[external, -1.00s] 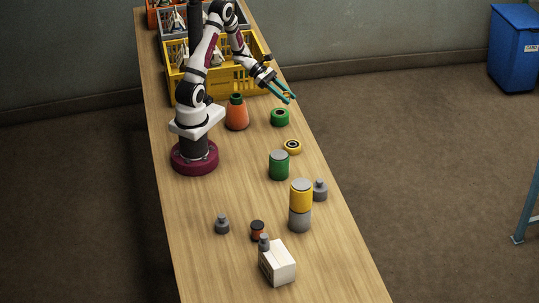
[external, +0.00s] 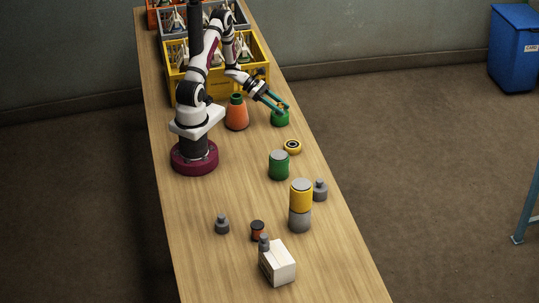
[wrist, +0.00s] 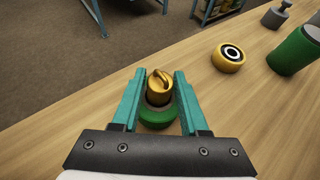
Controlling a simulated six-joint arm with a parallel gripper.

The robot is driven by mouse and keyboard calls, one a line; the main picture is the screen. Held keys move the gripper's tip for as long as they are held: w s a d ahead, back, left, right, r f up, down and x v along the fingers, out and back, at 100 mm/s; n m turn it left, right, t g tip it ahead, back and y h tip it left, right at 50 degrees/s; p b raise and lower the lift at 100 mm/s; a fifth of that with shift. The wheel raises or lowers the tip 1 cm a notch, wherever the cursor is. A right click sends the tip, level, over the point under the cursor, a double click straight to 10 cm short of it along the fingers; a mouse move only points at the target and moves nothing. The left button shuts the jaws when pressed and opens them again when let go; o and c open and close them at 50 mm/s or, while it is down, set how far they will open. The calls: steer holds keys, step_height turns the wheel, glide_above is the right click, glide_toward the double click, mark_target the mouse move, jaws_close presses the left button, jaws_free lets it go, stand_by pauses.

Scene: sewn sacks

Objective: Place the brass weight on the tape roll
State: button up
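The brass weight (wrist: 159,94), a small gold cylinder with a handle on top, is upright between the teal fingertips of my gripper (wrist: 160,76). The fingers appear closed to about its width, one on each side. In the external view the weight (external: 283,104) is a small gold spot at the fingertips of my gripper (external: 280,107). The green tape roll (external: 280,119) lies on the table directly below it. In the wrist view the tape roll (wrist: 158,119) shows under the weight; whether the two touch is hard to tell.
An orange flask (external: 237,114) stands left of the tape roll. A yellow roll (external: 292,147) and a green can (external: 279,165) are in front. A yellow can is stacked on a grey one (external: 300,221). A yellow crate (external: 190,85) stands behind. The table's right edge is close.

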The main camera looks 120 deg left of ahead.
steer(key=shift+o, duration=1.4)
